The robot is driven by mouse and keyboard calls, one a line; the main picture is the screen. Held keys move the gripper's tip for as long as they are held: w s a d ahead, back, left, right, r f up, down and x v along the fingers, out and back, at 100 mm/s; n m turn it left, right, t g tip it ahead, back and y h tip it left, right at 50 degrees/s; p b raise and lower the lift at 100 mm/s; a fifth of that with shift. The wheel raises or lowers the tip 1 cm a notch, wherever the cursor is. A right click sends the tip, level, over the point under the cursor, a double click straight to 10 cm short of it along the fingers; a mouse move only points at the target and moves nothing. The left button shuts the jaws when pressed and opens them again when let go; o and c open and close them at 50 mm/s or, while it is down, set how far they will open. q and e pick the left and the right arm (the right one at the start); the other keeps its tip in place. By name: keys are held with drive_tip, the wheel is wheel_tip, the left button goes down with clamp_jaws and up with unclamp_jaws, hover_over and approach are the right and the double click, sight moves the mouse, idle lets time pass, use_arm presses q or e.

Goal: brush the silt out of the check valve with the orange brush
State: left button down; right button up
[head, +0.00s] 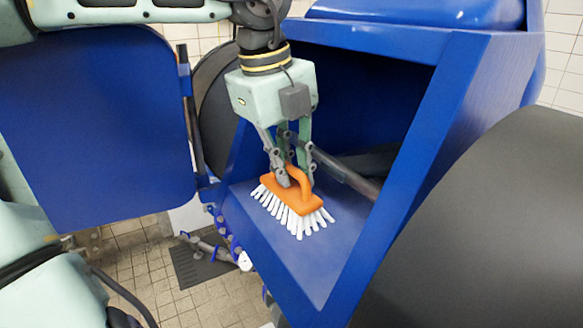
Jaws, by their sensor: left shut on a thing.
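The orange brush (291,192) has white bristles that point down and a curved orange handle on top. My left gripper (295,172) is shut on that handle and comes down from above. The brush is inside the open front of the blue check valve (330,262), over its sloping floor, with the bristles at or just above the surface. I cannot tell whether they touch. No distinct silt shows on the blue floor, and the valve's deep inside is dark. My right gripper is not in view.
A blue door (98,130) stands swung open at the left of the valve. A dark bar (345,176) crosses the opening behind the brush. A large dark grey pipe (490,230) fills the right side. The tiled floor (140,262) and a drain grate (200,262) lie below.

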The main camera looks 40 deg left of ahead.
use_arm(q)
drive_tip(key=r, duration=0.1)
drive_tip(key=p, duration=0.1)
drive_tip(key=a+r+p, duration=0.1)
drive_tip(key=shift+w+r, duration=0.25)
drive_tip(key=shift+r, duration=0.05)
drive_tip(key=r, duration=0.1)
drive_tip(key=r+p, duration=0.2)
drive_tip(key=shift+s+d+r, duration=0.1)
drive_tip(key=shift+s+d, duration=0.05)
drive_tip(key=shift+d, duration=0.1)
drive_tip(key=shift+a, duration=0.1)
drive_tip(key=shift+r+p, duration=1)
drive_tip(key=shift+r, duration=0.5)
drive_tip(key=shift+f, duration=0.2)
wheel_tip(320, 180, down, 7)
drive_tip(key=b, duration=0.6)
drive_tip(key=shift+r, duration=0.2)
